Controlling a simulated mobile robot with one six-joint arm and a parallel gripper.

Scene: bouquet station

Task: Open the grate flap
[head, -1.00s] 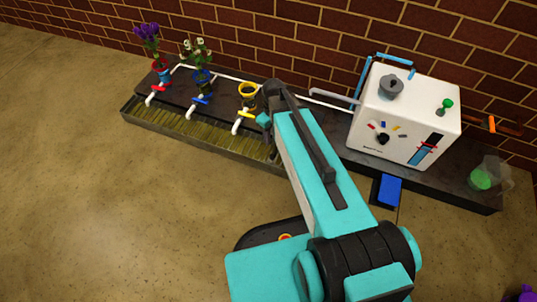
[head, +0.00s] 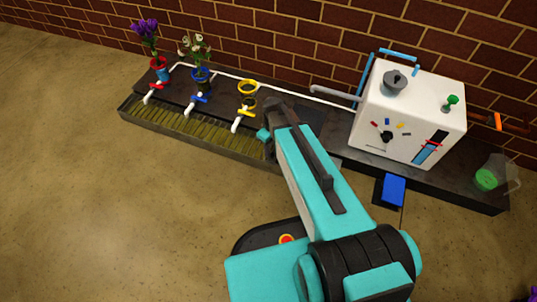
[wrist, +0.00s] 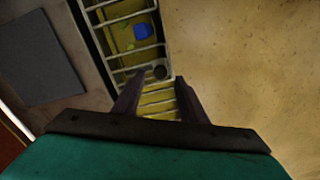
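The grate (head: 190,130) is a long trough with yellowish slats along the front of the dark bench. In the wrist view, a framed flap section (wrist: 122,14) with pale bars lies at the top centre and looks closed. A small dark round knob (wrist: 160,72) sits at its near right corner. A blue thing (wrist: 142,31) shows between the bars. My gripper (wrist: 157,92) is open, its two fingers apart over the grate with the knob just ahead between them. Contact with the knob cannot be told. In the head view my arm hides the fingers and the grate's right end.
Red, blue and yellow taps stand behind the grate, with a purple-flower pot (head: 160,72), a white-flower pot (head: 200,76) and a yellow ring (head: 248,87). A white machine (head: 410,110), a blue pedal (head: 393,190) and a clear jug (head: 490,178) are right. Floor (head: 80,210) in front is clear.

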